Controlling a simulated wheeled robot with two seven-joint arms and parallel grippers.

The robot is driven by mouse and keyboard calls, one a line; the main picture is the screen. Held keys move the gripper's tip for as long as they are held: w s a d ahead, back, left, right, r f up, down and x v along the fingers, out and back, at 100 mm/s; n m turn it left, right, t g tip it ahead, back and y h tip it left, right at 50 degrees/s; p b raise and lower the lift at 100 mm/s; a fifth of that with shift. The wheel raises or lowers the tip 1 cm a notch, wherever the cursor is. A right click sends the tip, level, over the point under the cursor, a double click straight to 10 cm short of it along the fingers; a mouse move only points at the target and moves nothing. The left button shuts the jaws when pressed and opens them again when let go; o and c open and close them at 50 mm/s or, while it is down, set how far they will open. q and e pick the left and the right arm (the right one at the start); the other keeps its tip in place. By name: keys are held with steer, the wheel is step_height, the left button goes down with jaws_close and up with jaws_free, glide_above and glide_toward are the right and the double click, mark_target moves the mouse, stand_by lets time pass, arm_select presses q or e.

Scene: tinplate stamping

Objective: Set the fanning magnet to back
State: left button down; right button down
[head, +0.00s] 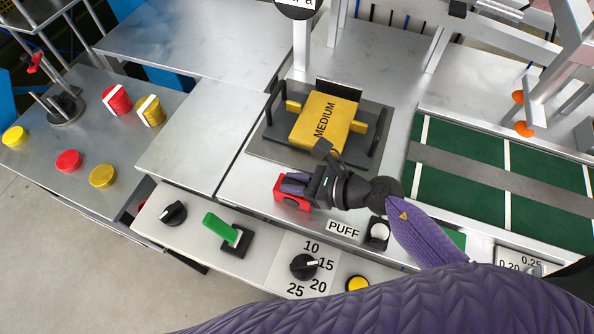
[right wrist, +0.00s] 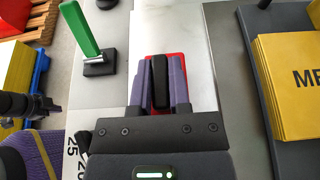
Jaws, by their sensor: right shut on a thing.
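A red block with a black upright handle, apparently the fanning magnet (head: 285,203), sits on the metal table just in front of the yellow sheet stack. In the right wrist view the red block (right wrist: 180,60) shows behind and between the purple fingers. My right gripper (head: 294,186) is shut on the black handle, with one finger on each side of it in the right wrist view (right wrist: 160,85). The yellow stack marked MEDIUM (head: 322,121) lies in its dark holder, apart from the red block. My left gripper is not in view.
A green lever (head: 219,227), a black knob (head: 173,213) and a numbered dial (head: 303,266) stand on the front panel. A PUFF button (head: 379,234) is close to my right wrist. A green conveyor (head: 455,190) runs at right. The plate (head: 195,140) left of the stack is clear.

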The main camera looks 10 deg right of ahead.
steer(key=c, duration=0.6)
jaws_free()
steer(key=shift+d, duration=0.2)
steer(key=v, duration=0.9)
steer(key=shift+s+d+r, duration=0.1)
steer(key=shift+s+d, duration=0.1)
steer(key=shift+s, duration=0.05)
